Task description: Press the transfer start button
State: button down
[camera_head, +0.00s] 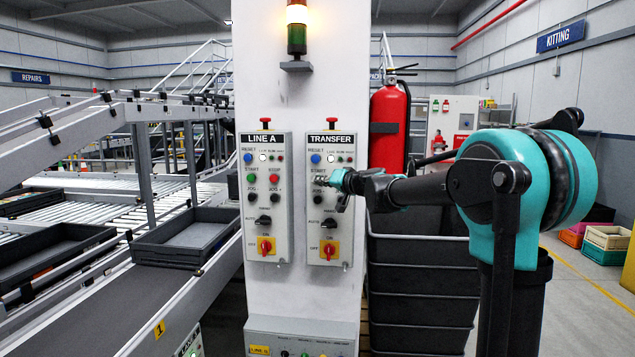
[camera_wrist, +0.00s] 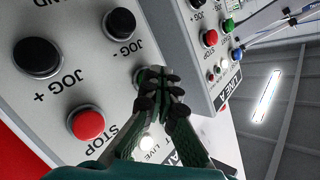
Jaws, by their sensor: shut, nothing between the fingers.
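The TRANSFER panel (camera_head: 334,247) is a grey box on the right of a white column. My gripper (camera_head: 328,180) reaches in from the right and is shut and empty, its fingertips at the row below the blue reset button (camera_head: 315,158). In the wrist view, my gripper (camera_wrist: 155,78) covers most of the transfer start button (camera_wrist: 137,76), of which only an edge shows beside the fingertips. I cannot tell whether they touch or press it. The red STOP button (camera_wrist: 88,124) and black JOG- button (camera_wrist: 119,23) are beside the fingers, uncovered.
The similar LINE A panel (camera_head: 264,222) is just left on the same column. A red emergency knob (camera_head: 332,121) tops the TRANSFER panel. A fire extinguisher (camera_head: 388,125) and dark stacked crates (camera_head: 420,285) stand right of the column. Conveyors with trays (camera_head: 190,238) fill the left.

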jog(key=shift+w, duration=0.2)
dwell(0.5)
jog(key=shift+s, duration=1.25)
